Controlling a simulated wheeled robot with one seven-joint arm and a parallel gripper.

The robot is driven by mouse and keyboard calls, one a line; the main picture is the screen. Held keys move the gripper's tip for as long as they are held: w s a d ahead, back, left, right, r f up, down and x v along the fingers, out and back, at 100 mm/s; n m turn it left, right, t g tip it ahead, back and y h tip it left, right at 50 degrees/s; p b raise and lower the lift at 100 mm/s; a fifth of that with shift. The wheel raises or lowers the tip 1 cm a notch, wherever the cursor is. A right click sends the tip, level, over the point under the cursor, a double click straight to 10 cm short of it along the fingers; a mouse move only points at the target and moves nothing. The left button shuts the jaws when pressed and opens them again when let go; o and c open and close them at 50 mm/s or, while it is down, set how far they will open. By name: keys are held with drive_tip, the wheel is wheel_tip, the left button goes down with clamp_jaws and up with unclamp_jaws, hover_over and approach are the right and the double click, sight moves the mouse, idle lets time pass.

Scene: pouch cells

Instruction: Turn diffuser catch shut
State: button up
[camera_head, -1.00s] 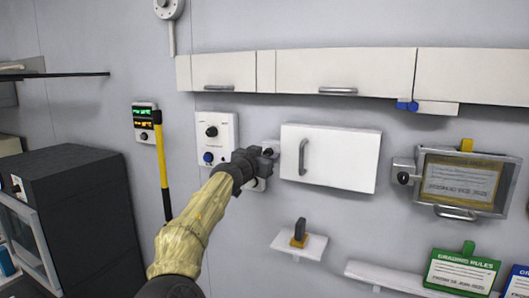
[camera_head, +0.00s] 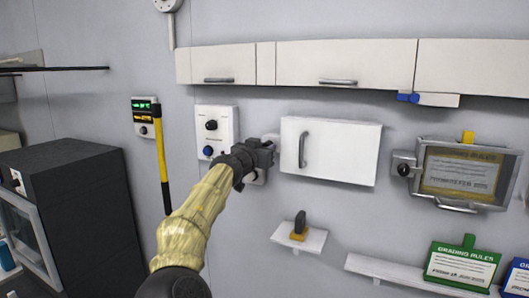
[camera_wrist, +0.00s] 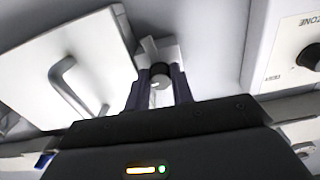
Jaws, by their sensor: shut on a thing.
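My gripper (camera_head: 268,150) is at the left edge of this box. In the wrist view, my gripper (camera_wrist: 158,85) has its two dark fingers on either side of the knob, shut on it. The white box's door (camera_wrist: 65,65) looks closed and flat. In the head view my gripper mostly hides the knob; only part of the pale bracket (camera_head: 271,138) shows.
A white control panel (camera_head: 217,133) with knobs is close left of my gripper. A small shelf (camera_head: 311,241) with a dark upright piece sits below the box. White cupboards (camera_head: 345,65) run above. A framed window unit (camera_head: 462,175) with its own knob is at the right.

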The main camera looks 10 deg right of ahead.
drive_tip(key=shift+s+r+n+b, duration=0.1)
drive_tip(key=shift+n+b, duration=1.15)
drive_tip(key=shift+n, duration=2.85)
drive_tip(key=shift+r+n+b, duration=0.1)
drive_tip(key=shift+n+b, duration=1.1)
drive_tip(key=shift+n, duration=2.9)
drive_tip(key=o, duration=1)
drive_tip(key=shift+f, duration=0.1)
drive_tip(key=b+v, duration=0.9)
drive_tip(key=v, duration=0.8)
drive_tip(key=shift+s, duration=0.1)
